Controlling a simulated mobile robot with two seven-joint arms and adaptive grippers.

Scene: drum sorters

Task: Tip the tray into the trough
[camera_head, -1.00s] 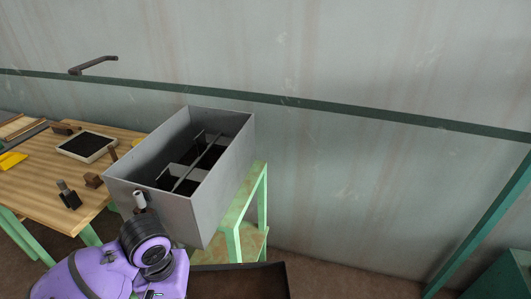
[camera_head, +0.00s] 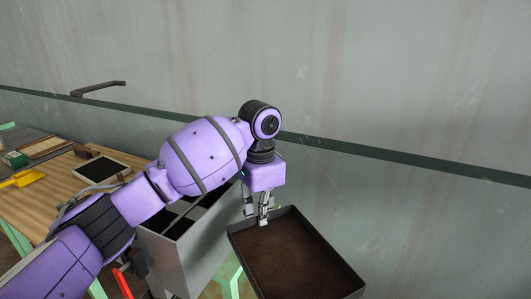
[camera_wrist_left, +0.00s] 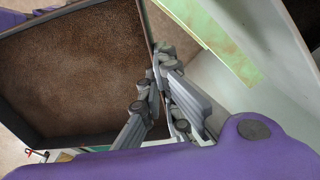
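The tray (camera_head: 343,267) is a dark, shallow rectangular tray with a brown, grainy-looking inside, at the lower middle right of the head view. It also fills the left of the wrist view (camera_wrist_left: 15,98). My left gripper (camera_head: 262,218) is at the tray's upper-left edge, and in the wrist view its fingers (camera_wrist_left: 158,80) are closed on both sides of the tray wall. The grey box with inner dividers (camera_head: 190,262), which may be the trough, stands left of the tray, partly hidden by my left arm. My right gripper is not in view.
A wooden table (camera_head: 40,205) at left carries a framed black panel (camera_head: 101,170) and a yellow scoop (camera_head: 22,179). A green stand (camera_head: 230,275) is beside the grey box. The wall behind has a green rail (camera_head: 400,159). The upper right is clear.

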